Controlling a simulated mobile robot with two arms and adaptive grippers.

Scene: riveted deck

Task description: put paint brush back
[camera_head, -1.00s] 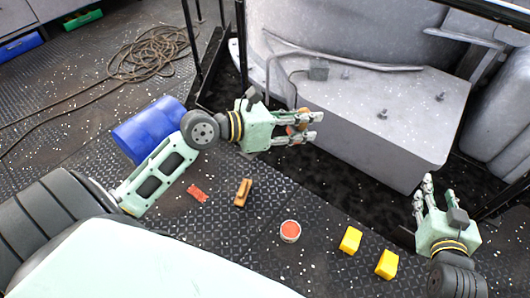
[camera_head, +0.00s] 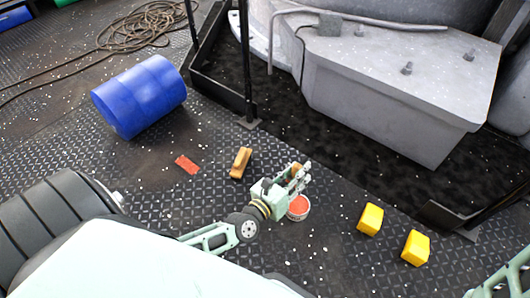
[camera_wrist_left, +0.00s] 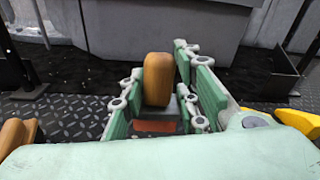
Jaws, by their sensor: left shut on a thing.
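My left gripper (camera_head: 294,179) is shut on the paint brush (camera_head: 297,170), which is mostly hidden by the fingers in the head view. In the left wrist view, the brush's rounded orange-brown handle (camera_wrist_left: 157,78) stands upright between the fingers of the left gripper (camera_wrist_left: 160,98). A round pale can with red paint (camera_head: 299,206) stands on the deck just below and beside the gripper, partly covered by it. A reddish patch (camera_wrist_left: 155,126) shows below the brush; I cannot tell if brush and can touch. My right gripper is out of view.
A wooden block (camera_head: 241,162) and a red piece (camera_head: 187,164) lie left of the gripper. Two yellow blocks (camera_head: 370,218) (camera_head: 415,247) lie to the right. A blue barrel (camera_head: 140,96), coiled rope (camera_head: 135,28) and grey machine housing (camera_head: 400,85) are farther back.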

